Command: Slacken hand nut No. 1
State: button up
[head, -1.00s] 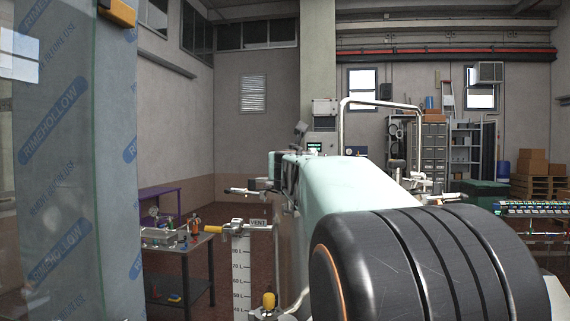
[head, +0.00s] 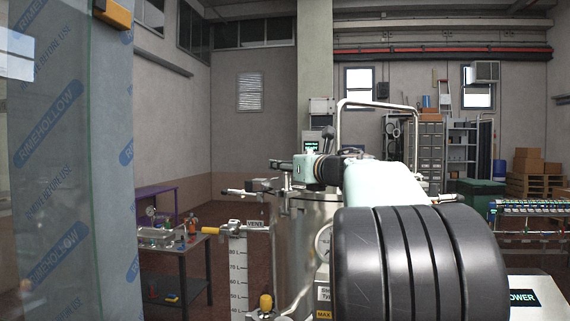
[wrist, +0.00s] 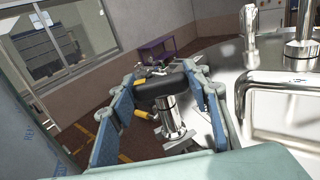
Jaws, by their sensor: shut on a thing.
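In the wrist view, my gripper (wrist: 165,105) has its blue fingers on either side of a hand nut with a black grip (wrist: 166,91) on a bright metal stem (wrist: 174,116). The fingers are shut on the black grip. The nut sits at the rim of a shiny steel lid (wrist: 265,105). I cannot read a number on it. In the head view, my gripper (head: 283,172) is small, over the left rim of the steel vessel (head: 312,222); the nut cannot be made out there.
A bent chrome pipe (wrist: 262,82) stands on the lid, right of my gripper. In the head view, a level scale (head: 238,272) and a yellow-handled valve (head: 212,230) stand left of the vessel. A wrapped clear panel (head: 68,170) fills the left side. A work table (head: 172,260) stands behind.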

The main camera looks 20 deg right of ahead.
jog(key=n+y+p, duration=0.1)
jog(key=n+y, duration=0.1)
jog(key=y, duration=0.1)
jog(key=n+g+y+p, duration=0.1)
jog(key=y, duration=0.1)
jog(key=shift+d+r+n+y+p, duration=0.2)
jog(key=shift+n+y+p, duration=0.1)
jog(key=shift+n+y, duration=0.1)
jog(key=n+g+y+p, duration=0.2)
jog(key=y+p, duration=0.1)
jog(key=shift+a+n+g+y, duration=0.1)
jog(key=shift+n+g+y, duration=0.2)
jog(key=shift+n+y, duration=0.1)
jog(key=shift+y, duration=0.3)
jog(key=shift+a, duration=0.1)
jog(key=o, duration=1.2)
jog(key=shift+f, duration=0.15)
jog(key=shift+c, duration=0.2)
jog(key=shift+s+d, duration=0.25)
jog(key=shift+d, duration=0.1)
jog(key=v, duration=1.1)
